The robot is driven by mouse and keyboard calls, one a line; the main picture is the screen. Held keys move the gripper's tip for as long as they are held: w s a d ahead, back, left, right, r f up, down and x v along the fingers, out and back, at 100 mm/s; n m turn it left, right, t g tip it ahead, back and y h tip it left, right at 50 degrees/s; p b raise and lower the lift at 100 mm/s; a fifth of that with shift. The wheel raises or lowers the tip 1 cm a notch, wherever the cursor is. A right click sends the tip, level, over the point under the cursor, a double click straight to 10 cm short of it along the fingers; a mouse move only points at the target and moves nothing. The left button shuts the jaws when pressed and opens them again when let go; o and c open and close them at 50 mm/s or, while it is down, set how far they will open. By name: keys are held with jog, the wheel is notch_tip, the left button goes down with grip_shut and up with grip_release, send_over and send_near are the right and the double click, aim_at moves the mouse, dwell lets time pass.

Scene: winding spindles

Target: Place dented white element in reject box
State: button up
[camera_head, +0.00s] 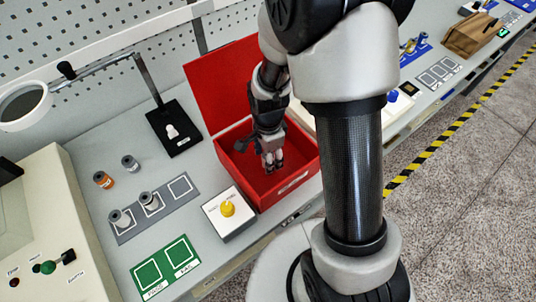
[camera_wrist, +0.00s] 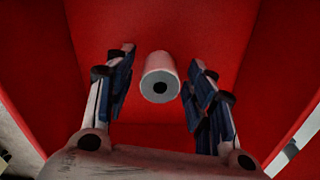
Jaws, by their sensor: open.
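The red reject box (camera_head: 268,198) stands in the middle of the bench with its lid raised; its red inside fills the wrist view (camera_wrist: 280,65). My gripper (camera_head: 272,168) is inside the box opening. In the wrist view its two fingers (camera_wrist: 160,92) are apart. A white cylindrical element (camera_wrist: 160,68) with a grey, holed end shows between the fingers, with a gap on each side. I cannot tell whether it rests on the box floor, and no dent is visible. My gripper hides it in the head view.
A yellow-knobbed switch box (camera_head: 228,208) sits close by the red box. A green mat (camera_head: 165,268) is empty.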

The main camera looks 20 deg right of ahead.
jog(key=s+r+n+t+p, duration=0.1)
jog(key=s+r+n+p, duration=0.15)
jog(key=r, duration=0.95)
jog(key=s+r+n+t+p, duration=0.15)
jog(key=r+n, duration=0.25)
jog(key=r, duration=0.7)
jog(key=s+r+n+t, duration=0.2)
jog(key=s+r+n, duration=0.5)
jog(key=s+n, duration=0.3)
jog(key=shift+s, duration=0.6)
jog(key=shift+f, duration=0.1)
